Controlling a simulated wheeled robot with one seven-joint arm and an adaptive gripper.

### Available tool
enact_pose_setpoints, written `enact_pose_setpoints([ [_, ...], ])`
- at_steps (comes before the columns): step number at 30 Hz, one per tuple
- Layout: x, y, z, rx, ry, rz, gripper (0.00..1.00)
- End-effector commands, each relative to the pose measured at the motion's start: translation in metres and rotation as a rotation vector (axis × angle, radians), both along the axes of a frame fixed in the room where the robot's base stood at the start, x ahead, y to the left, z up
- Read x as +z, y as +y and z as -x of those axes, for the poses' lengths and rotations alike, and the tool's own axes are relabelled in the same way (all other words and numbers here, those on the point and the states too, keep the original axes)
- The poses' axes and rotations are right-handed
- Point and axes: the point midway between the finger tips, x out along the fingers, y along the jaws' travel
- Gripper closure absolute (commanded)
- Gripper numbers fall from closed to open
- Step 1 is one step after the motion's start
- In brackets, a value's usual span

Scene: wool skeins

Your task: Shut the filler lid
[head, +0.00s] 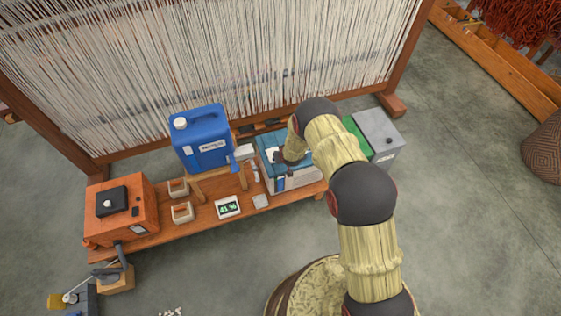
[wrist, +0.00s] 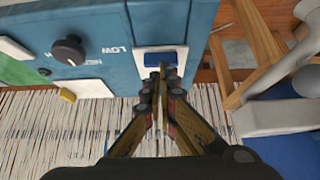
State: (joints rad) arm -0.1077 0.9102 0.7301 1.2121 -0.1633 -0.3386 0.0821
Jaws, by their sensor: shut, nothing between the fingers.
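A teal-blue machine (head: 270,150) stands on the bench in the head view. My gripper (head: 282,157) is over it and hides part of its top. In the wrist view the machine's face (wrist: 85,35) fills the upper left. It has a black knob (wrist: 69,50) and a white panel with a dark blue rectangular piece (wrist: 165,59). My gripper (wrist: 160,74) is shut and empty, its fingertips at that piece's lower edge. I cannot tell whether they touch. I cannot make out for certain which part is the filler lid, or whether it is open.
A blue canister (head: 201,143) stands left of the machine. An orange box (head: 121,210) is at the bench's left end and a grey-and-green box (head: 378,135) is to the right. A small display (head: 228,206) lies near the front edge. A loom (head: 190,60) stands behind.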

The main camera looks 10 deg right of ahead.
Motion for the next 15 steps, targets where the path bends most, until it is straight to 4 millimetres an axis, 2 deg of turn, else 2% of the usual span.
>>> enact_pose_setpoints([
  [1,-0.007,0.000,-0.002,-0.001,-0.022,-0.005,1.00],
  [6,-0.012,-0.002,0.002,-0.002,-0.095,-0.019,1.00],
  [15,-0.021,-0.003,0.008,-0.001,-0.120,-0.022,1.00],
])
